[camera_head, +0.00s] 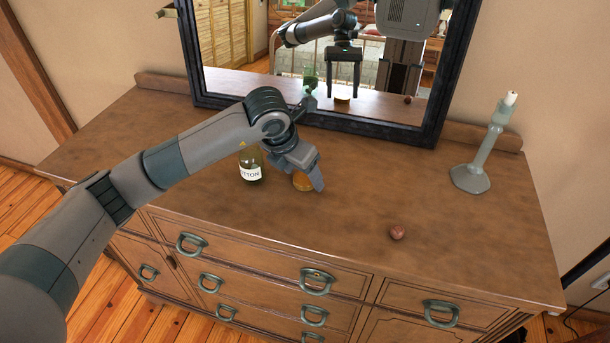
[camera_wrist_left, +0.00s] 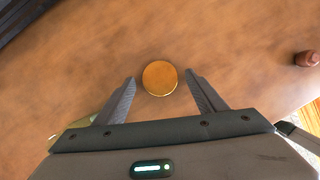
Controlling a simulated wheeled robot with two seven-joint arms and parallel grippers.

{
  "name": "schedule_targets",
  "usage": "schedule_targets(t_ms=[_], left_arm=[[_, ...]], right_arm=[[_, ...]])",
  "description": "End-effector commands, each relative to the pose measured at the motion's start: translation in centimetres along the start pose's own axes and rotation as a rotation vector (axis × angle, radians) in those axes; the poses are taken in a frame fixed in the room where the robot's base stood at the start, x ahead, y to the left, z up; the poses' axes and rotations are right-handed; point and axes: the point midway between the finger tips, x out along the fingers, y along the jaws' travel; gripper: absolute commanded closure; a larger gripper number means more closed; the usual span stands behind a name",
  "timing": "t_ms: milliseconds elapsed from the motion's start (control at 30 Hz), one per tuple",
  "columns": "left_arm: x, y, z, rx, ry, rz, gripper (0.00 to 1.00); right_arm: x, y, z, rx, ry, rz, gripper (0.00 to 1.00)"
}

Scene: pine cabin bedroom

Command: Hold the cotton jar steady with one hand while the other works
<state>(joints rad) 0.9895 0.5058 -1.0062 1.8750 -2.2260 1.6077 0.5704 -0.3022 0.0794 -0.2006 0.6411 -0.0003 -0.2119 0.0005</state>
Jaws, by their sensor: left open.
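The cotton jar (camera_head: 250,166), green glass with a white label reading "TTON", stands upright on the dresser top; my left arm hides its upper part. A sliver of greenish glass, likely the jar (camera_wrist_left: 72,130), shows behind my gripper in the left wrist view. A round golden-brown lid-like disc (camera_head: 302,183) lies on the dresser to the right of the jar. My left gripper (camera_head: 308,178) is open and points down over the disc. In the left wrist view the disc (camera_wrist_left: 160,77) lies between the spread fingertips, with gaps on both sides. My right gripper does not show.
The wooden dresser top (camera_head: 350,190) is clear around the middle. A small reddish-brown knob-like object (camera_head: 397,232) lies near the front edge. A grey-green candlestick (camera_head: 475,165) with a white candle stands at the right. A dark-framed mirror (camera_head: 390,137) stands at the back.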

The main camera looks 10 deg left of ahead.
Motion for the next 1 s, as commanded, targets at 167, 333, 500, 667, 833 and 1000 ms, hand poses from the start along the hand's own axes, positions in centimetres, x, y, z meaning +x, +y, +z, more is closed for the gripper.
schedule_targets(t_ms=[167, 333, 500, 667, 833, 1000], left_arm=[[0.49, 0.0, 0.01, 0.001, 0.0, 0.0, 0.36], [0.5, -0.01, 0.0, 0.001, 0.0, 0.0, 0.36], [0.49, -0.01, 0.0, 0.001, 0.0, 0.0, 0.36], [0.48, -0.01, 0.0, 0.001, 0.0, 0.0, 0.52], [0.47, -0.01, 0.0, 0.001, 0.0, 0.0, 0.77], [0.47, 0.0, 0.0, 0.001, 0.0, 0.0, 0.77]], right_arm=[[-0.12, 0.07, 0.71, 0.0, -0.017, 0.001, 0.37], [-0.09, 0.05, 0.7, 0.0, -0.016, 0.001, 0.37], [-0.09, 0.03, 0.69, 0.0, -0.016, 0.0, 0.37], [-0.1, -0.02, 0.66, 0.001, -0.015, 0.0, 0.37], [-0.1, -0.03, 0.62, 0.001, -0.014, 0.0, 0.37], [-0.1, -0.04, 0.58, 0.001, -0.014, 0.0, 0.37]])
